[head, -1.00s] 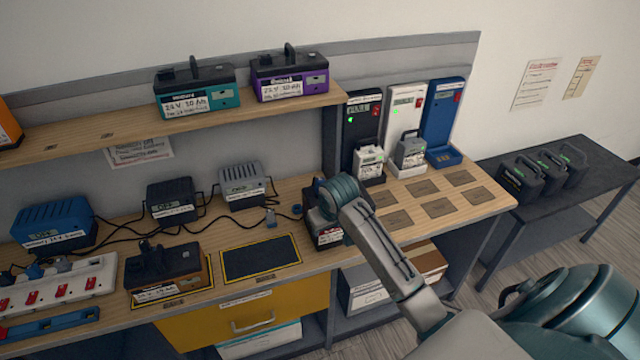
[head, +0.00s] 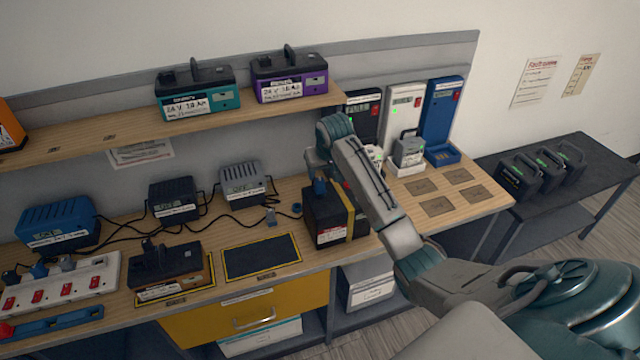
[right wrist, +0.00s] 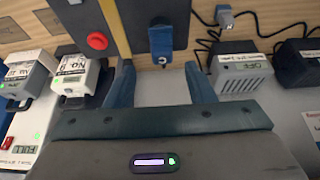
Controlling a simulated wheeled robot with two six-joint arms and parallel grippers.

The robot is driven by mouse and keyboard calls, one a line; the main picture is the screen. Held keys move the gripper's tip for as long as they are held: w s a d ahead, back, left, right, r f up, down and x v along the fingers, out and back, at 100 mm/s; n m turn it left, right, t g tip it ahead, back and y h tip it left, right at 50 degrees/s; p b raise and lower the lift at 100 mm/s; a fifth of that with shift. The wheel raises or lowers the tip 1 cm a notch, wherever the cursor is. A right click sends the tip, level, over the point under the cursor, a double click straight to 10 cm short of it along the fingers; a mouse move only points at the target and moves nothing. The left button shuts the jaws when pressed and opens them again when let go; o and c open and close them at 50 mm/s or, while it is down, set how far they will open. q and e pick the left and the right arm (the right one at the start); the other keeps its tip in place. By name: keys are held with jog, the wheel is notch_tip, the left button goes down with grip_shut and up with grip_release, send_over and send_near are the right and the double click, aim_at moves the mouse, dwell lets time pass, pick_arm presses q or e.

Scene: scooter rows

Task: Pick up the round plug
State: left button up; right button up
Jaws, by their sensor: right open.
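A small grey plug (head: 271,217) stands on the bench beside the dark mat, with a black cable; it also shows in the right wrist view (right wrist: 225,17). A small round blue piece (head: 297,207) lies to its right; I cannot tell which of the two is the round plug. My right gripper (head: 316,172) is open above the black battery box (head: 322,228) with a yellow strap. In the right wrist view its fingers (right wrist: 162,80) are apart, with a blue fitting (right wrist: 162,42) on the box ahead between them. Nothing is held. My left gripper is out of view.
Grey and black chargers (head: 242,184) with loose cables stand behind the mat (head: 260,257). A power strip (head: 62,284) is at the left. Wall chargers (head: 440,112) stand at the right. A shelf (head: 90,132) runs above.

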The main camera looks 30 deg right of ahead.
aim_at(320, 179)
jog(key=p+x, duration=0.3)
jog(key=x, duration=0.1)
jog(key=shift+a+f, duration=0.15)
jog(key=shift+f, duration=0.15)
jog(key=shift+w+f, duration=0.15)
jog(key=shift+f, duration=0.4)
grip_shut()
jog(key=shift+r, duration=0.1)
